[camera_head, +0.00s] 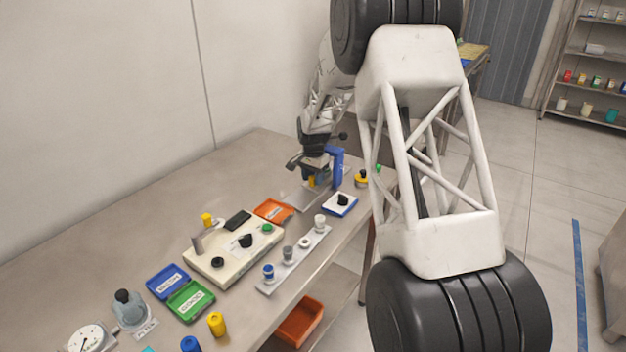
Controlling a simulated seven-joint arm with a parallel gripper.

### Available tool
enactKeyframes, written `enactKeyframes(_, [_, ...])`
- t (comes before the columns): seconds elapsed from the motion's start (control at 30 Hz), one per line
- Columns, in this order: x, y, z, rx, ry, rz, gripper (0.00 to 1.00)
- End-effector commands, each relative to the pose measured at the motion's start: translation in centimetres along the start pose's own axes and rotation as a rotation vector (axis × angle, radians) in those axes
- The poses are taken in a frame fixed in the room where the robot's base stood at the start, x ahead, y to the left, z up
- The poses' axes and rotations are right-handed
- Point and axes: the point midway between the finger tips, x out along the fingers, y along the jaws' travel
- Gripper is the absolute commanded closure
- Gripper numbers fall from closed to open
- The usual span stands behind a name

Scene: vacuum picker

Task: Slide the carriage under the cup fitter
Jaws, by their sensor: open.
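A blue upright stand (338,167), which looks like the cup fitter, rises from a grey metal plate (303,198) towards the far end of the bench. A small yellow part (311,181) shows low beside the stand; I cannot tell whether it belongs to the carriage. My gripper (311,174) is open, just left of the blue stand and over the plate. My dark wrist and fingers hide much of what is there, so the carriage is not clearly visible and contact cannot be told.
A blue-edged white block with a black knob (341,204) and a yellow-and-black button (362,179) stand right of the plate. Nearer are an orange tray (274,212), a cream control box (222,262) and a rail of cups (279,277). The bench's back left is clear.

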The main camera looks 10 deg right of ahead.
Motion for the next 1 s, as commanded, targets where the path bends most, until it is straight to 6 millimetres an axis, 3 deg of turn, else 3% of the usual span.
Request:
enactKeyframes(0.5, [-6.0, 0.0, -0.1, 0.000, 0.002, -0.001, 0.53])
enactKeyframes(1.0, [-6.8, 0.0, -0.1, 0.000, 0.001, -0.001, 0.53])
